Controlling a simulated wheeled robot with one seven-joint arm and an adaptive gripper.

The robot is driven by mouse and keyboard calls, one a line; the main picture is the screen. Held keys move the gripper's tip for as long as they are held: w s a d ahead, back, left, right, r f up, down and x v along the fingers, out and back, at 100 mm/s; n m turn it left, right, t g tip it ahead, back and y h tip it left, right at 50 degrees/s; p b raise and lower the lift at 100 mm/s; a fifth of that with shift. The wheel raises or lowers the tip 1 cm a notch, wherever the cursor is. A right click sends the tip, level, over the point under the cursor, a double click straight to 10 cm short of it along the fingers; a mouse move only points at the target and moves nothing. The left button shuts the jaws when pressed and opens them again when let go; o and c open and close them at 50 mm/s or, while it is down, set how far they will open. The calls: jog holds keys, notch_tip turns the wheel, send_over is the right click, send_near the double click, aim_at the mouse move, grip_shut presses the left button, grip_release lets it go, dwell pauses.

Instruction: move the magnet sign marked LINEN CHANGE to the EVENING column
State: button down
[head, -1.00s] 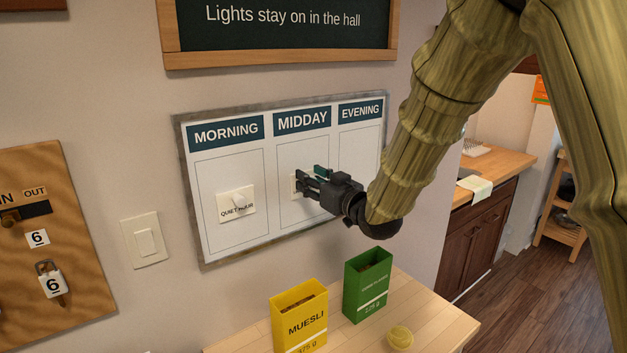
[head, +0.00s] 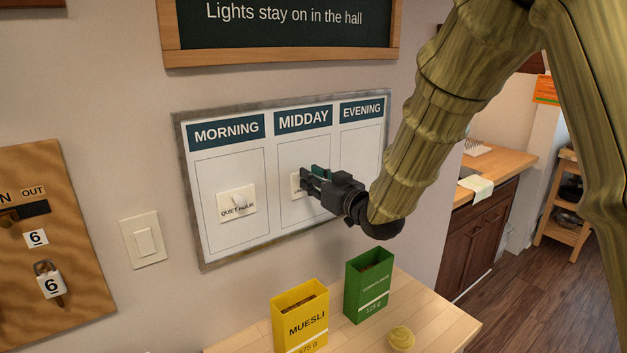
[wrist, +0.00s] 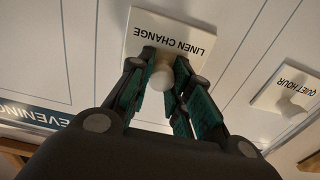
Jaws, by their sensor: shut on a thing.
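The LINEN CHANGE magnet sign (wrist: 172,38) is a small white plate with a pale knob (wrist: 161,76). In the head view its edge (head: 296,186) shows in the MIDDAY column, mostly hidden by my gripper (head: 307,179). In the wrist view my gripper (wrist: 160,85) is shut on the knob, and the sign lies at or close to the board face; I cannot tell whether it touches. The EVENING column (head: 358,150) is the right-hand one, and my gripper hides part of its lower area.
The QUIET HOUR sign (head: 236,204) sits in the MORNING column. The board's grey frame (head: 185,190) surrounds the columns. A yellow MUESLI box (head: 300,318) and a green box (head: 368,285) stand on the shelf below, beside a small yellow bowl (head: 401,338). A chalkboard (head: 285,25) hangs above.

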jog(key=shift+v, duration=0.9)
jog(key=shift+f, duration=0.1)
jog(key=shift+v, duration=0.8)
jog(key=shift+s+d+b, duration=0.25)
jog(key=shift+s+b, duration=0.05)
dwell(0.4)
